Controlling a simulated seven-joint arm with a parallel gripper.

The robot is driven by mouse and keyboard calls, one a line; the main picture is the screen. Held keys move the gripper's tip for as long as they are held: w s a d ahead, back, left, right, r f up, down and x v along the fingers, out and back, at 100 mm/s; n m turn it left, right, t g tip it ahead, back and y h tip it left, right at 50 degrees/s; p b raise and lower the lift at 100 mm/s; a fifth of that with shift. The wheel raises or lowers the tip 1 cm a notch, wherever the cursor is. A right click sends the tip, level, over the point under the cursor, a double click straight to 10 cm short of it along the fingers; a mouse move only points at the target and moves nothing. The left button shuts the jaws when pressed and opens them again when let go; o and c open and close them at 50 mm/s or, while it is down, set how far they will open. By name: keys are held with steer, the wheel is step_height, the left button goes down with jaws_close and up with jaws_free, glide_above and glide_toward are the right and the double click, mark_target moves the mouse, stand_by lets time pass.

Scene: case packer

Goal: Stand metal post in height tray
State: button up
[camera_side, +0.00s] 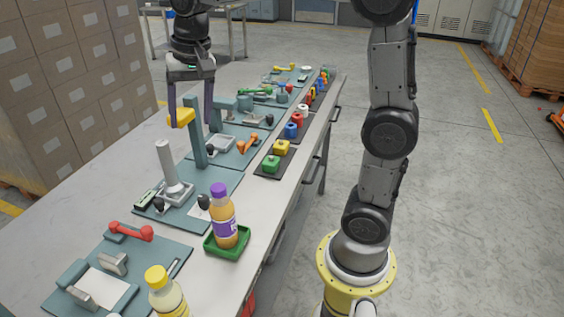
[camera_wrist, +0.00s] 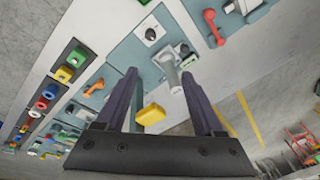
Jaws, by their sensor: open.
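The metal post (camera_side: 168,165) is a light grey cylinder that stands upright in a square, pale metal tray (camera_side: 188,193) on a teal mat. Both also show in the wrist view, the post (camera_wrist: 170,70) and the tray (camera_wrist: 188,60) beyond the fingertips. I cannot tell for sure whether this is the height tray. My gripper (camera_side: 191,123) points down above the table, behind the post. Its dark fingers are wide open with nothing held. In the wrist view my gripper (camera_wrist: 160,74) has the post in line between its fingertips, apart from them.
A teal column (camera_side: 195,135) with a yellow arm (camera_side: 181,117) stands close by the fingers; its yellow block (camera_wrist: 151,114) shows between them. A juice bottle (camera_side: 223,215) stands in a green tray (camera_side: 228,245). A red-handled tool (camera_side: 132,231) lies nearer. The table's left side is clear.

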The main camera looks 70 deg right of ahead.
steer(key=s+a+f+n+t, duration=0.1)
steer(key=s+f+n, duration=0.2)
steer(key=s, duration=0.7)
steer(key=s+a+f+n+t, duration=0.1)
steer(key=s+f+n+t, duration=0.1)
steer(key=s+n, duration=0.4)
steer(key=s+f, duration=0.1)
steer(key=s, duration=0.3)
steer(key=shift+s+a, duration=0.35)
